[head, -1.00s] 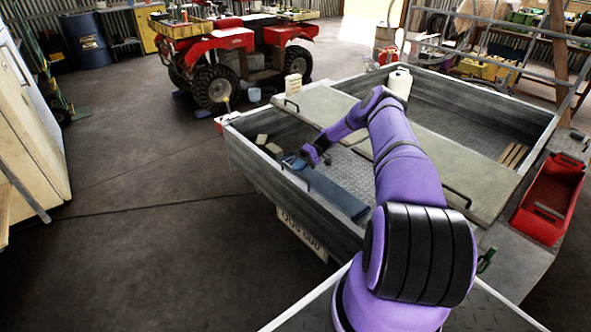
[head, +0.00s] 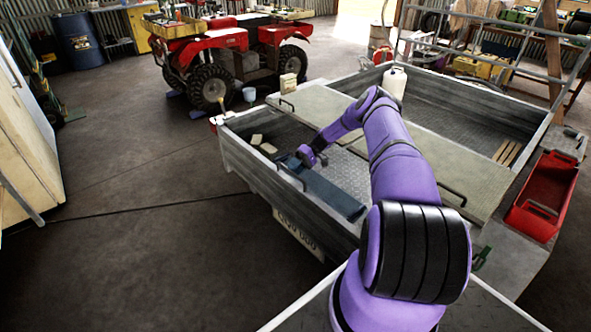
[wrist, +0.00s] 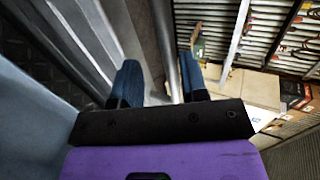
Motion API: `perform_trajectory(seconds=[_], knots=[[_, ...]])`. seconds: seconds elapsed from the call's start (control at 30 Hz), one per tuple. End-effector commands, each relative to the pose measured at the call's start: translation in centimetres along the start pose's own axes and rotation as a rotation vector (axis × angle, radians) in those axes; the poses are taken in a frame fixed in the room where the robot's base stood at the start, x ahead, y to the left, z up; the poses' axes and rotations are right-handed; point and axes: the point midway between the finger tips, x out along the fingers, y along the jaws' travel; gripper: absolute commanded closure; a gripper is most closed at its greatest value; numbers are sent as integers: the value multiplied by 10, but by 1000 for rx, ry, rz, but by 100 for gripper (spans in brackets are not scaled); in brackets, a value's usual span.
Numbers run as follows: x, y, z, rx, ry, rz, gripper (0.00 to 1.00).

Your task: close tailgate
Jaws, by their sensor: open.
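The tailgate (head: 254,171) is the grey metal panel at the near left end of the trailer, above the number plate (head: 297,232). It looks upright or nearly so; I cannot tell whether it is latched. A thin dark handle (head: 290,176) is on its top edge. My gripper (head: 299,160) is just inside the trailer, close to that handle; its fingers are hard to make out there. In the wrist view my gripper (wrist: 160,80) has two blue fingers spread apart. A grey bar (wrist: 164,40) runs between them, with gaps; whether it is the handle is unclear.
The trailer bed holds a dark blue slab (head: 332,193) and small pale blocks (head: 268,148). A lid panel (head: 425,150) crosses the trailer. A red tray (head: 541,197) is at right and a red quad (head: 222,45) behind. The floor (head: 130,240) left of the tailgate is clear.

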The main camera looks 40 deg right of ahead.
Motion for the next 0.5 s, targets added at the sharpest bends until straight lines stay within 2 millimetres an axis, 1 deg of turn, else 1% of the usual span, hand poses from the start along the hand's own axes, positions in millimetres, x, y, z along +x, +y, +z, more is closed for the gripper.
perform_trajectory(seconds=[0.07, 0.17, 0.27, 0.5], knots=[[-3, 0, 0, -1, 1, 0, 60], [-13, 0, -1, -1, 3, 2, 60], [-30, 0, -1, -1, 4, 2, 60], [-76, 2, 0, 1, 4, 3, 60]])
